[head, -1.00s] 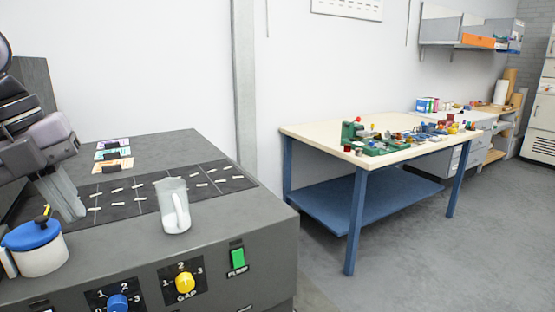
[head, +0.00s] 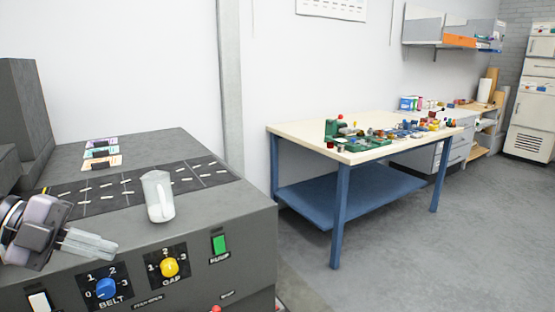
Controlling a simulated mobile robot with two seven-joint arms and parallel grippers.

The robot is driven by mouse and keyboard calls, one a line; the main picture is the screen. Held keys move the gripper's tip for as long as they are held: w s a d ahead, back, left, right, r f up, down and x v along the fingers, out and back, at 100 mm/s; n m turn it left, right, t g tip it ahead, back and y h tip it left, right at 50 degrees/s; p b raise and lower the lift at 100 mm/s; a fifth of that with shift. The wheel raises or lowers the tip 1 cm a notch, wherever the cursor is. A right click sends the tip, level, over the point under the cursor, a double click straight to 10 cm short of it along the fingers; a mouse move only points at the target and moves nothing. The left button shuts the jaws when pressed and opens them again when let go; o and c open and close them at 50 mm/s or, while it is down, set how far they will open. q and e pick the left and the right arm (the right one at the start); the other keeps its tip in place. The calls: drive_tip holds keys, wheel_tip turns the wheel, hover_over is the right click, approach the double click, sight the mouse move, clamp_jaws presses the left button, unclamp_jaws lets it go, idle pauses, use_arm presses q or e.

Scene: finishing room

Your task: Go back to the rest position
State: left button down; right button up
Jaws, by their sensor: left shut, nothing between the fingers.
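My left gripper (head: 90,245) comes in from the left edge, low in front of the grey machine (head: 235,225). Its fingers are shut with nothing between them and point right. My right gripper is out of view.
The machine's front has a blue belt knob (head: 105,288), a yellow gap knob (head: 169,267) and a green switch (head: 219,244). Coloured cards (head: 102,153) lie at the back of its top. A workbench (head: 285,130) with parts stands right. Grey floor (head: 400,260) is clear.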

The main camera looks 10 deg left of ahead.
use_arm(q)
wheel_tip(320, 180, down, 24)
drive_tip(key=s+n+t+y, duration=0.2)
drive_tip(key=n+t+y, duration=0.3)
drive_tip(key=n+t, duration=0.8)
drive_tip(key=s+d+f+n+g+y, duration=0.3)
drive_tip(key=s+d+f+n+g, duration=0.4)
drive_tip(key=s+d+f+n, duration=0.3)
wheel_tip(320, 180, down, 4)
drive_tip(key=shift+s+d+f+n+g, duration=0.1)
drive_tip(key=shift+s+d+n+g, duration=0.25)
drive_tip(key=shift+d, duration=0.8)
